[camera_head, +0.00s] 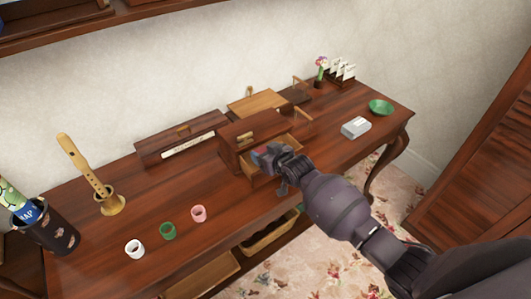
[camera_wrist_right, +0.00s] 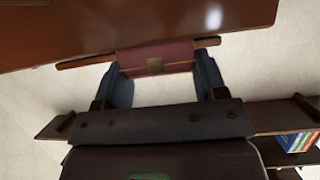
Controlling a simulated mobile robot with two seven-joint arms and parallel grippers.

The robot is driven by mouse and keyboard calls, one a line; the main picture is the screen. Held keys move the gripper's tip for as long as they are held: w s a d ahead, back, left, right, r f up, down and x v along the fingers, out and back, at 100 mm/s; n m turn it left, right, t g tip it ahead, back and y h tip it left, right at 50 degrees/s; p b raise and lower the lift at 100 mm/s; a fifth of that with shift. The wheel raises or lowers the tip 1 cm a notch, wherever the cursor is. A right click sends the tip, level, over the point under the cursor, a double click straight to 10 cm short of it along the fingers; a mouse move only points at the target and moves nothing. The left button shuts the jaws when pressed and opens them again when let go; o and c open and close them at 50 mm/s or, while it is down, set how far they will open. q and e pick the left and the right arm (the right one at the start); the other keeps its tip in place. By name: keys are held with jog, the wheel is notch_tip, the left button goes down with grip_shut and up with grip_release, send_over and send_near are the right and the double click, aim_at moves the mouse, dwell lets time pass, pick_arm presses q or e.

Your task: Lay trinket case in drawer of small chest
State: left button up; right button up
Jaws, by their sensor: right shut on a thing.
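In the head view only a small reddish bit of the case shows at the fingers. I cannot tell whether the case touches the drawer. My left gripper is not in view.
A long box (camera_head: 180,141) and a light wooden box (camera_head: 254,103) stand beside and behind the chest. A grey box (camera_head: 356,127) and a green bowl (camera_head: 381,107) lie to the right. Small white, green and pink cups (camera_head: 198,213) stand at front left. The table (camera_head: 320,150) is partly clear right of the drawer.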

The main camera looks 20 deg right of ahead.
jog(key=shift+f, duration=0.35)
jog(key=shift+f+b, duration=0.25)
jog(key=shift+b, duration=0.05)
jog(key=o, duration=0.9)
jog(key=shift+o, duration=0.2)
jog(key=shift+r, duration=0.3)
jog(key=r+p+v, duration=0.1)
jog(key=p+v, duration=0.1)
jog(key=v, duration=1)
jog(key=s+d+f+m+h, duration=0.1)
jog(key=s+d+f, duration=0.1)
jog(key=s, duration=0.5)
jog(key=s+d+f+h, duration=0.2)
jog(key=s+f, duration=0.3)
jog(key=s, duration=0.3)
jog(key=s+d+f+m+g+h, duration=0.1)
jog(key=s+d+f, duration=0.1)
jog(key=s+f, duration=0.2)
jog(key=s, duration=0.3)
jog(key=shift+d+m, duration=0.3)
jog(key=shift+d, duration=0.1)
